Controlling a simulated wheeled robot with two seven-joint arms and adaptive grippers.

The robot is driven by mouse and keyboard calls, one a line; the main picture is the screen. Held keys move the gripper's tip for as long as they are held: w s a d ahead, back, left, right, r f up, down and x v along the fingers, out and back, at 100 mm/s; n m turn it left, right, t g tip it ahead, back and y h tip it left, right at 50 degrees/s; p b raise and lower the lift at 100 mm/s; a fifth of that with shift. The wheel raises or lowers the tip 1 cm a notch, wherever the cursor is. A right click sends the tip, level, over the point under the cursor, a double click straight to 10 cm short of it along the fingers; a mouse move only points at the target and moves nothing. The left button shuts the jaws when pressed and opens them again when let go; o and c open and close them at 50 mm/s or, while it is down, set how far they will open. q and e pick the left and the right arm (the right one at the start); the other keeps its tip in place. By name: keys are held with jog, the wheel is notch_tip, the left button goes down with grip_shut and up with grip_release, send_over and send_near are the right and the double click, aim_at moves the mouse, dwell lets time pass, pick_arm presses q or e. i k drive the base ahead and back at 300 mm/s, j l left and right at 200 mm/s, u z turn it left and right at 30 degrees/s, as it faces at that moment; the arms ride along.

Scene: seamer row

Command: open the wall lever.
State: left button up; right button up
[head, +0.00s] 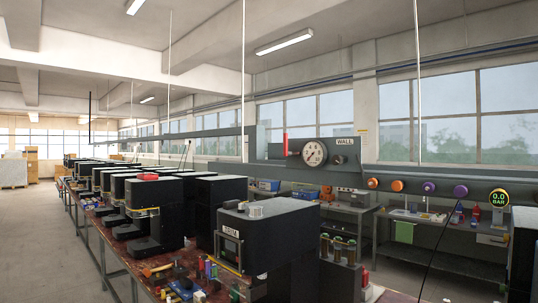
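A red lever (285,143) stands upright on a grey horizontal pipe, just left of a round white pressure gauge (314,152). A plate reading WALL (345,142) is to the right of the gauge, so I take the red lever as the wall lever. The gauge's needle is too small to read surely. Neither of my grippers shows in the head view, and nothing is seen touching the lever.
A black machine (272,236) stands on the bench below the lever, with a long row of similar machines to the left. Coloured knobs (429,187) and a display reading 0.0 BAR (499,197) are at right. Open floor (35,240) lies at left.

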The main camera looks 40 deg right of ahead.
aim_at(285, 152)
jog(key=i+l+z, duration=0.1)
jog(key=i+z, duration=0.55)
jog(key=z, duration=0.3)
jog(key=i+j+z, duration=0.2)
jog(key=z, duration=0.25)
jog(key=i, duration=0.1)
